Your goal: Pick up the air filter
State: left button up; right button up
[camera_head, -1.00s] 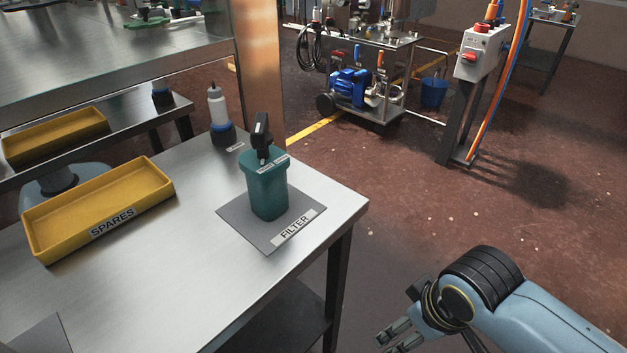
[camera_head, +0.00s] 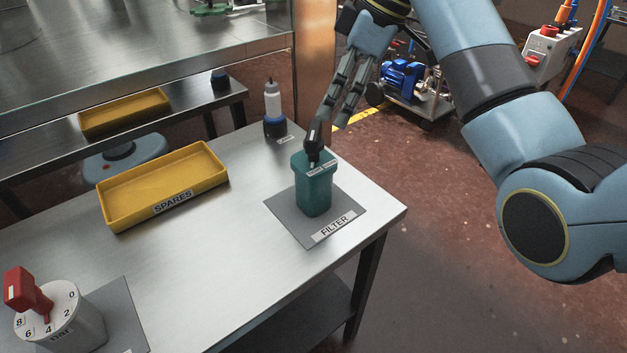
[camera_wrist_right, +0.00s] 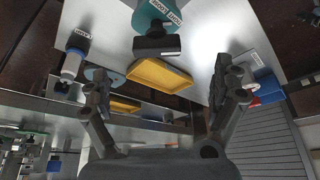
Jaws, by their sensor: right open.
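The air filter is a teal canister (camera_head: 314,192) with a black handle (camera_head: 316,136) on top. It stands upright on a grey mat (camera_head: 284,212) labelled FILTER. My right gripper (camera_head: 338,118) is open and empty, its fingers just above and behind the handle in the head view. In the right wrist view the black handle (camera_wrist_right: 157,46) shows beyond the open fingers, towards the top, with the teal lid (camera_wrist_right: 150,14) behind it. I cannot tell whether a finger touches the handle. My left gripper is not in view.
A yellow SPARES tray (camera_head: 203,185) lies left of the filter. A white bottle with a dark base (camera_head: 274,108) stands behind it. A numbered dial with a red handle (camera_head: 52,311) stands at the front left. The steel table (camera_head: 215,255) between is clear.

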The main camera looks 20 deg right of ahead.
aim_at(318, 128)
jog(key=x, duration=0.4)
jog(key=shift+w+a, duration=0.15)
jog(key=shift+a, duration=0.05)
jog(key=x, duration=0.6)
jog(key=shift+w+d+f+p, duration=0.1)
jog(key=shift+d+f+p, duration=0.1)
jog(key=shift+d+p, duration=0.1)
jog(key=c, duration=1.5)
jog(key=shift+c, duration=1.3)
jog(key=shift+r, duration=0.2)
